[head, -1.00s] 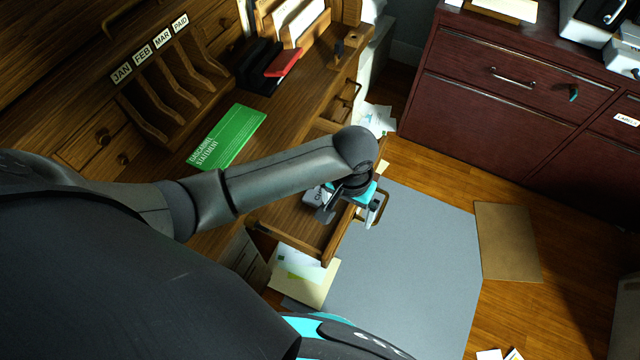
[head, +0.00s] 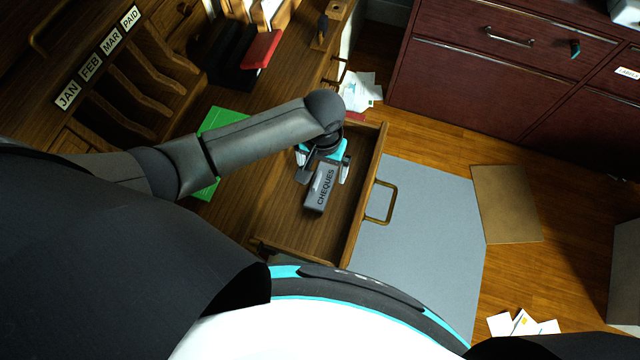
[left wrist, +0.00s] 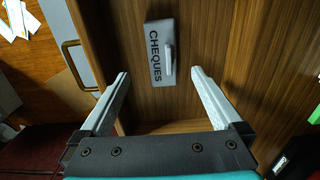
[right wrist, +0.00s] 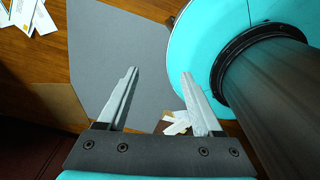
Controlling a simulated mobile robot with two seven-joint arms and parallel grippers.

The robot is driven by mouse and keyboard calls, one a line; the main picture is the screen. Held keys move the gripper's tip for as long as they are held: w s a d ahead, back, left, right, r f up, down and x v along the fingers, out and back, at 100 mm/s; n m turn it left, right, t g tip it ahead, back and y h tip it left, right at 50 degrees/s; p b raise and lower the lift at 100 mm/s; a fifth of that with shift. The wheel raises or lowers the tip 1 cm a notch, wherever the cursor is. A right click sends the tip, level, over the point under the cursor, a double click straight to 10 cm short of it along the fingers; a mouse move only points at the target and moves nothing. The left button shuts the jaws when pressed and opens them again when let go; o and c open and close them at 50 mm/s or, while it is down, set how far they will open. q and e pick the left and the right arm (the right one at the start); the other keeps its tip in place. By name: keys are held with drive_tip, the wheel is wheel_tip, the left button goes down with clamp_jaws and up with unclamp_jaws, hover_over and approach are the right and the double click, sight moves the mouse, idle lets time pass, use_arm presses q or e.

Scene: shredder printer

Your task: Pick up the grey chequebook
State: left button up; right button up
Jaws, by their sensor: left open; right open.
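The grey chequebook (head: 323,188), marked CHEQUES, lies inside the open wooden drawer (head: 365,185) of the desk. In the left wrist view the chequebook (left wrist: 158,52) lies on the drawer floor, ahead of the fingertips and roughly between their lines. My left gripper (head: 326,174) is open and empty over the drawer, close to the chequebook; in its wrist view both fingers (left wrist: 159,74) stand apart with nothing between them. My right gripper (right wrist: 160,72) is open and empty above the floor, and its fingers are not seen in the head view.
A green statement (head: 208,190) lies on the desk, partly behind my left arm. A red book (head: 262,49) and black holders stand further back. The drawer has a metal handle (head: 380,203). A grey mat (head: 430,230), a brown folder (head: 507,204) and loose papers (head: 522,323) lie on the floor.

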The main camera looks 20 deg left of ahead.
sight(320, 188)
use_arm(q)
wheel_tip(320, 188, down, 3)
drive_tip(key=shift+f+b, duration=0.1)
drive_tip(key=shift+b, duration=0.35)
drive_tip(key=shift+f, duration=0.45)
drive_tip(key=f+b, duration=0.1)
drive_tip(key=f, duration=0.1)
drive_tip(key=f+b, duration=0.1)
drive_tip(key=f, duration=0.1)
drive_tip(key=shift+s+a+f+b, duration=0.15)
drive_tip(key=shift+a+b, duration=0.05)
drive_tip(key=shift+b, duration=0.1)
drive_tip(key=shift+f, duration=0.35)
use_arm(e)
drive_tip(key=f, duration=0.1)
drive_tip(key=w+a+f, duration=0.1)
drive_tip(key=f, duration=0.2)
drive_tip(key=shift+w+a, duration=0.25)
drive_tip(key=shift+w, duration=0.1)
drive_tip(key=shift+d, duration=0.1)
use_arm(q)
drive_tip(key=shift+c, duration=1.3)
drive_tip(key=c, duration=1.2)
use_arm(e)
drive_tip(key=shift+s+d, duration=0.2)
use_arm(q)
drive_tip(key=shift+o, duration=0.2)
drive_tip(key=shift+r, duration=0.1)
